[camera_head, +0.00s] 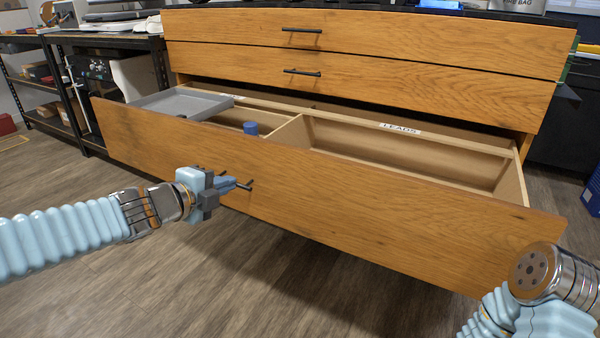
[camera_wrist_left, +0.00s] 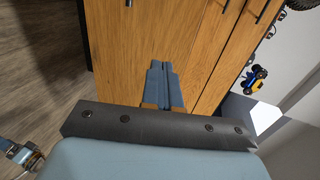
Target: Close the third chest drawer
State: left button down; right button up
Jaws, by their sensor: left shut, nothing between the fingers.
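The wooden chest has two upper drawers (camera_head: 400,35) that sit shut. The third drawer (camera_head: 400,205) below them is pulled far out, its interior showing from above. My left gripper (camera_head: 245,186) is shut and empty in front of the left part of the third drawer's front panel, near its dark handle. Whether the fingertips touch the panel I cannot tell. In the left wrist view the shut blue fingers (camera_wrist_left: 163,75) point at the wooden drawer front (camera_wrist_left: 150,30). My right arm shows at the lower right of the head view; its gripper is out of frame.
Inside the open drawer are a grey tray (camera_head: 185,103), a blue cylindrical object (camera_head: 250,128), dividers and a "LEADS" label (camera_head: 400,129). A black shelf unit (camera_head: 100,90) stands left of the chest. The wood floor (camera_head: 190,275) in front is clear.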

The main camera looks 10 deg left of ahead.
pick_arm(q)
jog(key=b, duration=0.3)
send_near(270, 165)
notch_tip(270, 165, down, 2)
jog(key=w, duration=0.2)
jog(key=shift+w+d+r, duration=0.1)
jog(key=shift+w+d, duration=0.25)
jog(key=shift+w, duration=0.3)
jog(key=shift+w+d, duration=0.35)
jog(key=shift+w, duration=0.3)
jog(key=shift+w+d, duration=0.4)
jog(key=shift+w, duration=0.25)
